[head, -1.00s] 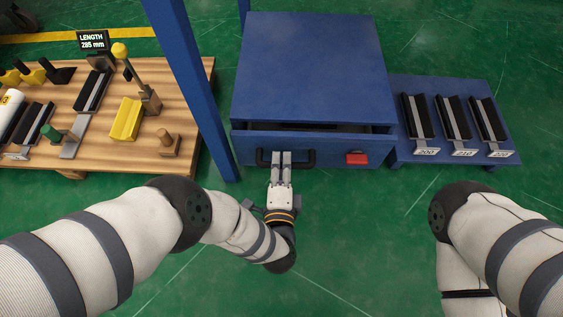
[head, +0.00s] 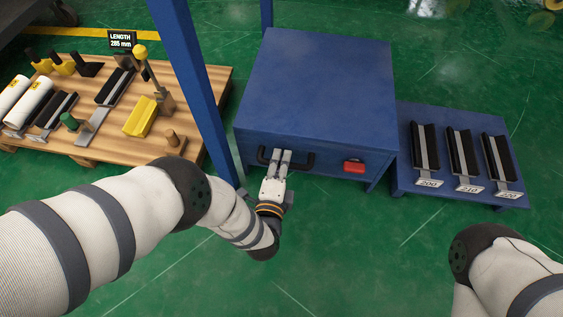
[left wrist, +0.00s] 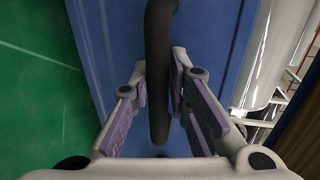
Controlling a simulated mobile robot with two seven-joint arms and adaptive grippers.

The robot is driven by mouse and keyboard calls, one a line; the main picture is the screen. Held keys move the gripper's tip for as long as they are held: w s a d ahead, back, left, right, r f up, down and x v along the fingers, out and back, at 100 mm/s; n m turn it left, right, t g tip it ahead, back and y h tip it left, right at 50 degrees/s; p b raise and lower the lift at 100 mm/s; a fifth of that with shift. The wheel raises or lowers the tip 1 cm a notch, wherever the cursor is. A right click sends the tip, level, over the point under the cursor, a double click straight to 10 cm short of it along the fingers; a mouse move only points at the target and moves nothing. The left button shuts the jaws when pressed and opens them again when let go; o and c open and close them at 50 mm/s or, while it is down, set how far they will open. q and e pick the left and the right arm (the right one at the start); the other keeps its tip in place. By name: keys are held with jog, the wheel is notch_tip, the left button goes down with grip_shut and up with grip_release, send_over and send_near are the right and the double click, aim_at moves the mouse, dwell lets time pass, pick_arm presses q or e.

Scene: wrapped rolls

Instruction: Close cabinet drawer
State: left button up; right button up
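The blue cabinet (head: 315,85) stands at centre in the head view. Its drawer front (head: 325,166) sits flush under the top, with no open gap showing. A dark bar handle (head: 303,164) is on the drawer's left part, and a red block (head: 354,166) is on its right. My left gripper (head: 283,156) is at the handle. In the left wrist view, the handle bar (left wrist: 159,70) runs between the two fingers of my left gripper (left wrist: 160,95), which are closed in close around it. My right gripper is outside the views; only part of the right arm shows.
A blue post (head: 190,85) rises left of the cabinet. A wooden table (head: 200,128) with rolls and fixtures stands further left. A low blue stand (head: 408,170) with black cradles is on the right. The green floor in front is clear.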

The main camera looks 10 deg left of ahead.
pick_arm(q)
jog(key=shift+o, duration=1.4)
jog(key=shift+w, duration=0.15)
jog(key=v, duration=1.2)
